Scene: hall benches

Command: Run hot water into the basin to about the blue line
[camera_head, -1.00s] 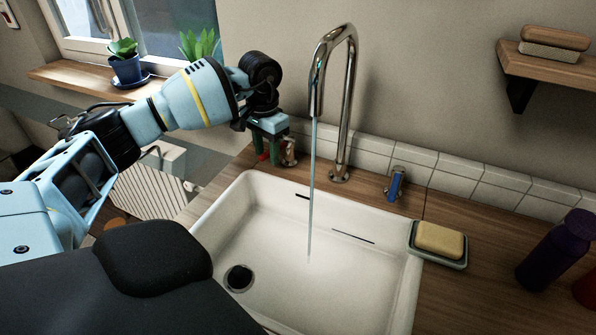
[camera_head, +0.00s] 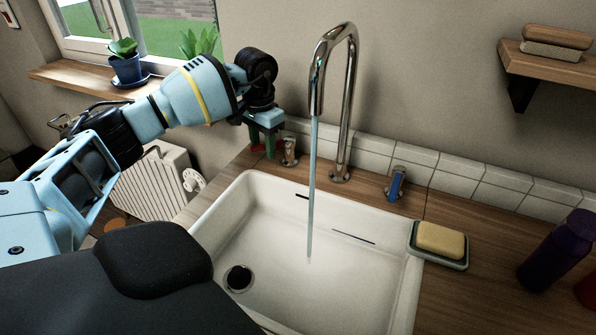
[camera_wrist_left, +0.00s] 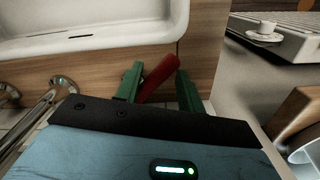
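The white basin (camera_head: 385,275) stands under a tall chrome spout (camera_head: 347,100), and a stream of water (camera_head: 311,190) falls into it. No pooled water shows. Its round drain (camera_head: 239,278) looks dark; I cannot tell if it is plugged. Thin dark lines (camera_head: 353,238) mark the far wall; their colour is unclear. My left gripper (camera_head: 262,148) is behind the basin's left corner by a chrome tap (camera_head: 290,152). In the left wrist view its green fingers (camera_wrist_left: 158,85) stand apart around a red handle (camera_wrist_left: 157,78), with a gap on the right. The blue-handled tap (camera_head: 396,184) is right of the spout.
A soap dish (camera_head: 455,262) with yellow soap (camera_head: 440,239) sits right of the basin, with a purple bottle (camera_head: 556,252) farther right. A wooden shelf (camera_head: 545,68) juts from the wall. A potted plant (camera_head: 126,68) stands on the windowsill at left.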

